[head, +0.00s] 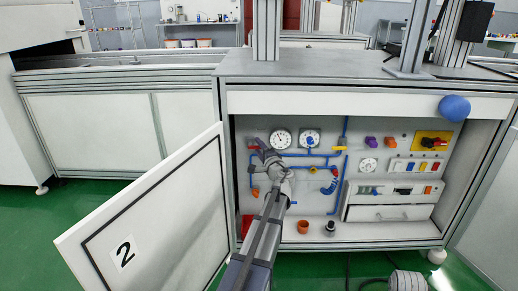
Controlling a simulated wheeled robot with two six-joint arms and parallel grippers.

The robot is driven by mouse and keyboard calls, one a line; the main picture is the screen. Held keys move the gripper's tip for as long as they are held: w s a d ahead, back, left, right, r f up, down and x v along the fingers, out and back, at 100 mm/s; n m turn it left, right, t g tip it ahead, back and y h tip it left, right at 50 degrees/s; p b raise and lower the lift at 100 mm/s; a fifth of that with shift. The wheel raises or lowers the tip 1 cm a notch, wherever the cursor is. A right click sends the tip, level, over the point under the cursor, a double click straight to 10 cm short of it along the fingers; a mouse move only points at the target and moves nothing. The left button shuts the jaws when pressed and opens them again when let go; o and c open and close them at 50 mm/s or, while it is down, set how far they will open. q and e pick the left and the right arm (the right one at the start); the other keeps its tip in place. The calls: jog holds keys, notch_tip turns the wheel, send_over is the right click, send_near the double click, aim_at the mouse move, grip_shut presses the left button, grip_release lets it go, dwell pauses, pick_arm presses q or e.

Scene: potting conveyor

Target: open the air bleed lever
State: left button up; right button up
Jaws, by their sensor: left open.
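The open cabinet holds a white panel with blue air pipes (296,155), two round gauges and several small coloured fittings. A yellow lever-like piece (340,148) sits across the pipe right of the gauges. An orange fitting (255,192) shows low on the left pipe, and a red one at the upper left. I cannot tell which of these is the air bleed lever; my arm hides part of the piping. My left gripper (262,148) is open in front of the panel's left part, below and left of the left gauge (281,139). Whether it touches anything is unclear. My right gripper is out of view.
The cabinet door (160,220), marked 2, stands swung out to the left of my arm. An orange cup (303,227) and a dark-topped item (330,228) stand on the cabinet floor. A blue ball (454,108) sits at the upper right front edge.

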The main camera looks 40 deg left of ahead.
pick_arm(q)
jog(key=shift+a, duration=0.1)
grip_shut()
dwell(0.3)
